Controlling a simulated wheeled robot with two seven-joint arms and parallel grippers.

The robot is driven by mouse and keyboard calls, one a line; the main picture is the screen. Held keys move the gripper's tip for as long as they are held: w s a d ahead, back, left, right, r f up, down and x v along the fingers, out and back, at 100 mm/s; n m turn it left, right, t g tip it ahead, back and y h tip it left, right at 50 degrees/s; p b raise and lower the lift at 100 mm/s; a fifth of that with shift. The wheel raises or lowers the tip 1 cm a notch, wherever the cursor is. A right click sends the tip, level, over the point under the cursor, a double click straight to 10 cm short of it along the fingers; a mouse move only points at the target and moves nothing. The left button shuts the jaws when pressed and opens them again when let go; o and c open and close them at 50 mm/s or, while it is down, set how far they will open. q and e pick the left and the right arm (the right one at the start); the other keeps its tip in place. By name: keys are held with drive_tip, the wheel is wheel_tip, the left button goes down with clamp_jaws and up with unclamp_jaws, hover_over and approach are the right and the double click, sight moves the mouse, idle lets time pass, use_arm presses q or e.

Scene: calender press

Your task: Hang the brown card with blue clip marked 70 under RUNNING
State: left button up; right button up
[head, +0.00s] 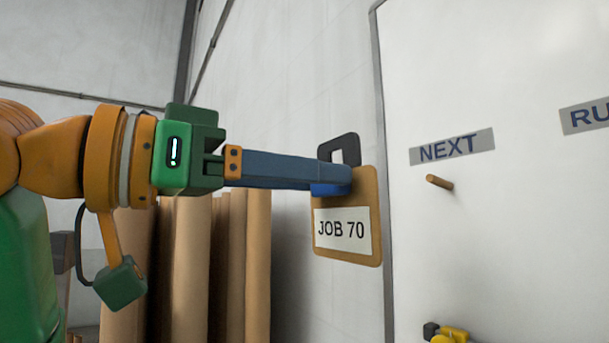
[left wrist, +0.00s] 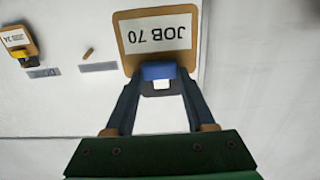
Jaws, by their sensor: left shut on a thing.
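The brown card with a blue clip (head: 318,250) reads JOB 70 and has a dark hanging loop on top. My left gripper (head: 338,178) is shut on its blue clip and holds the card upright, left of the white board. In the left wrist view the card (left wrist: 132,40) appears upside down between the fingertips (left wrist: 160,75). The RUNNING label (head: 585,117) is cut off at the right edge, showing only "RU"; no peg shows under it. My right gripper is not in view.
The white board (head: 480,60) carries a NEXT label (head: 452,147) with an empty wooden peg (head: 440,182) below it. Another card with a yellow clip (left wrist: 18,42) hangs on the board. Tall brown rolls (head: 190,270) stand behind my left arm.

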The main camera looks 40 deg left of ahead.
use_arm(q)
drive_tip(key=v, duration=0.2)
drive_tip(key=p+v, duration=0.1)
drive_tip(key=v, duration=0.1)
drive_tip(key=shift+s+r, duration=0.2)
drive_tip(key=shift+r, duration=0.2)
drive_tip(key=p+v, duration=0.1)
drive_tip(key=v, duration=0.5)
idle(0.5)
idle(1.1)
